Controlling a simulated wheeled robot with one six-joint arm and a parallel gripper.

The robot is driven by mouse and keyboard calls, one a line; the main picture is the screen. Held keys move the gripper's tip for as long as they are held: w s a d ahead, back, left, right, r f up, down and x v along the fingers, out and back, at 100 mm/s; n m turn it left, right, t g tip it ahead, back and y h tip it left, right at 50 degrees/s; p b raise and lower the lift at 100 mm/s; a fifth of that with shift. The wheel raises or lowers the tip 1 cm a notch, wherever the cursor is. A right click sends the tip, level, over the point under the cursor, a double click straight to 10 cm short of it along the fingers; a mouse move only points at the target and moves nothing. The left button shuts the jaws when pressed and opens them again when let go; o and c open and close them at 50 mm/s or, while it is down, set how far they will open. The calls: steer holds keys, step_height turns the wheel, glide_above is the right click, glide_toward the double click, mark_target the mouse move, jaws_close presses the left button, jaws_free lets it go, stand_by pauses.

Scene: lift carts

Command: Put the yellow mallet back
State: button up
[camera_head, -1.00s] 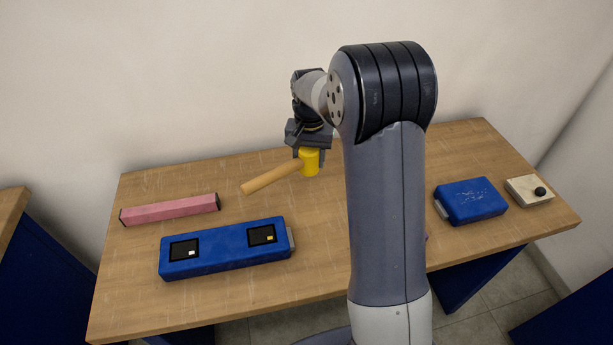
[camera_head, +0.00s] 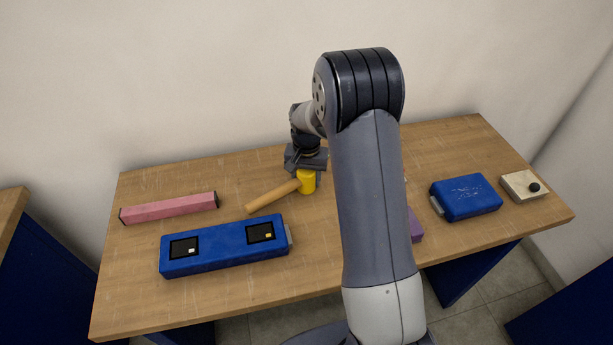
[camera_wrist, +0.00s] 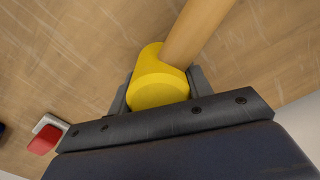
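The yellow mallet has a yellow head (camera_head: 307,182) and a wooden handle (camera_head: 271,196). The handle points left and toward the front of the table (camera_head: 330,265). My gripper (camera_head: 306,172) points down over the table and has the yellow head between its fingers. The wrist view shows the head (camera_wrist: 158,88) between both fingers, with the handle (camera_wrist: 195,35) running up and out of the picture. The mallet is low, close to the tabletop; I cannot tell whether it touches.
A blue case (camera_head: 222,262) with two black panels lies in front of the handle. A pink bar (camera_head: 168,208) lies left. A purple thing (camera_head: 416,226) is partly hidden by my arm. A blue box (camera_head: 466,196) and a cream box with a black knob (camera_head: 520,187) stand right. A red thing (camera_wrist: 43,142) shows in the wrist view.

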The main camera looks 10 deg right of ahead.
steer(key=o, duration=0.5)
steer(key=shift+c, duration=0.2)
step_height(320, 180, up, 12)
steer(key=shift+r+b, duration=0.15)
steer(key=shift+b, duration=0.75)
